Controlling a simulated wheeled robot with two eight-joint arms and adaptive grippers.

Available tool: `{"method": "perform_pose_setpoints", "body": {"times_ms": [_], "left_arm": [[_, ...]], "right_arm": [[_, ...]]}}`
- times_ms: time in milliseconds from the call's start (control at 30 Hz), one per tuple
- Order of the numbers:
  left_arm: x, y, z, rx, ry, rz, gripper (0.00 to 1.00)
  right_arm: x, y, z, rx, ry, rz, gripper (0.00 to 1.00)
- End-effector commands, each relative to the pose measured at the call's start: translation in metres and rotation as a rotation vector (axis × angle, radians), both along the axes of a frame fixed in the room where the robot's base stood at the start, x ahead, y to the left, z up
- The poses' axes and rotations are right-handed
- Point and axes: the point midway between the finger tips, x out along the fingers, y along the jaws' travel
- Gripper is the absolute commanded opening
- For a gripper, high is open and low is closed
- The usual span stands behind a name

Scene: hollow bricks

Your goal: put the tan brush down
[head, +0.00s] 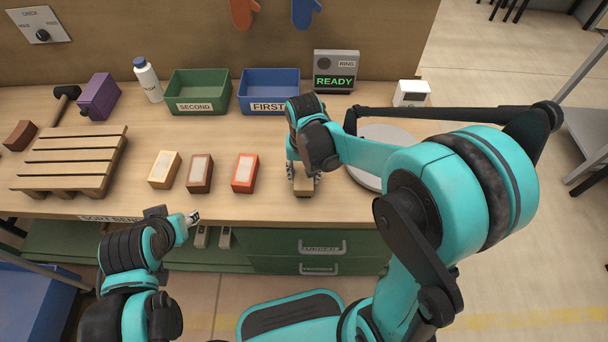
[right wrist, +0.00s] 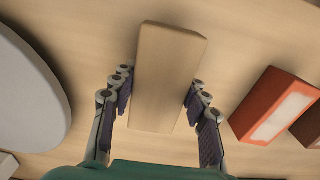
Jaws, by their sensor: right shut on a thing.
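The tan brush (head: 303,190) is a plain, light-wood block near the front of the bench, right of the orange-red brick. My right gripper (head: 303,178) points down and is shut on it. In the right wrist view, the tan brush (right wrist: 167,75) lies lengthwise between the two fingers, close to the bench top; I cannot tell whether it touches the wood. My left gripper (head: 190,218) is in front of the bench edge, away from the brush; its fingers are too small to read.
A tan brick (head: 163,170), a brown brick (head: 199,174) and an orange-red brick (head: 244,174) stand left of the brush. A round grey disc (head: 368,178) lies to its right. Green (head: 197,107) and blue (head: 268,107) bins stand behind. Bare wood surrounds the brush.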

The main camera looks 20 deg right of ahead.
Motion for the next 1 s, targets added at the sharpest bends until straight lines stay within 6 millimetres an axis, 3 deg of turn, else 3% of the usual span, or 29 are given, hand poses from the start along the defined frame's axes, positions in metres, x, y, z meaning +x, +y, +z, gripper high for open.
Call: {"method": "perform_pose_setpoints", "body": {"times_ms": [67,100,167,567,1000], "left_arm": [[0.000,0.000,-0.003,0.000,0.000,0.000,0.40],[0.000,0.000,-0.003,0.000,0.000,0.000,0.40],[0.000,0.000,-0.002,0.000,0.000,0.000,0.40],[0.000,0.000,0.003,0.000,0.000,0.000,0.40],[0.000,0.000,0.040,0.000,0.000,0.000,0.40]], "right_arm": [[0.000,0.000,-0.004,0.000,0.000,0.000,0.14],[0.000,0.000,-0.004,0.000,0.000,0.000,0.51],[0.000,0.000,-0.003,0.000,0.000,0.000,0.66],[0.000,0.000,0.004,0.000,0.000,0.000,0.66],[0.000,0.000,0.094,0.000,0.000,0.000,0.66]]}}
